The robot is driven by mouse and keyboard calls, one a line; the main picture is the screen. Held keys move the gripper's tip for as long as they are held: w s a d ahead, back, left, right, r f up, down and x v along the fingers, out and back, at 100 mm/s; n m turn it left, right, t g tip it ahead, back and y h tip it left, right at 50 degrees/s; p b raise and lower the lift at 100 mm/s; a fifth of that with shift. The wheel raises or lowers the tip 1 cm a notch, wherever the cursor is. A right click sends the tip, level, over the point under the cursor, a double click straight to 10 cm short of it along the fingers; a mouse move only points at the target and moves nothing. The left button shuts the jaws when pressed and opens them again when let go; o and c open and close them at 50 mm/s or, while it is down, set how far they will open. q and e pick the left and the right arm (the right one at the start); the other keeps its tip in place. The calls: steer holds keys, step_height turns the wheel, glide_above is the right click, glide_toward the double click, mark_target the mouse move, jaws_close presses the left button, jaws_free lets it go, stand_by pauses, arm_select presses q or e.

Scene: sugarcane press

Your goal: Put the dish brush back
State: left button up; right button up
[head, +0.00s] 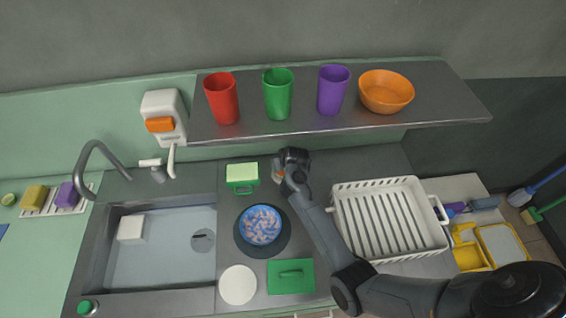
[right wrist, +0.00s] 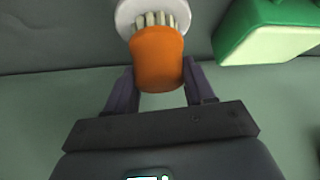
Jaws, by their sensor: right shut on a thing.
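My right gripper (head: 280,172) is at the back of the counter, below the shelf. In the right wrist view its fingers (right wrist: 158,90) are shut on the orange body of the dish brush (right wrist: 157,60). The brush's pale bristles point at a round white piece (right wrist: 126,14), likely its holder. The bristle ends overlap the white rim; I cannot tell how far inside they sit. In the head view only a small orange bit of the brush (head: 281,174) shows beside my gripper, and most of it is hidden. My left gripper is not in view.
A green block with a pale top (head: 242,173) stands just left of my right gripper. A blue patterned bowl (head: 261,225) is in front. A white dish rack (head: 433,232) stands to the right. The shelf (head: 440,100) with cups overhangs the back. The sink (head: 160,255) is at left.

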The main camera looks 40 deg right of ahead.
steer(key=shift+f, duration=0.1)
steer(key=o, duration=0.9)
steer(key=shift+o, duration=0.2)
steer(key=shift+s+r, duration=0.2)
steer(key=shift+r, duration=0.35)
steer(key=p+v, duration=0.4)
steer(key=v, duration=0.7)
steer(key=s+a+n+g+y, duration=0.1)
steer(key=s+a, duration=0.3)
steer(key=s, duration=0.4)
steer(key=s+a+n+g, duration=0.1)
steer(key=s+a+n, duration=0.2)
steer(key=s, duration=0.6)
steer(key=s+a+n+y, duration=0.1)
steer(key=s+a+n, duration=0.1)
steer(key=s+a, duration=0.4)
steer(key=s, duration=0.3)
steer(key=shift+s+a+f+g+y, duration=0.25)
steer(key=shift+f+g+y, duration=0.05)
steer(key=shift+f+g, duration=0.1)
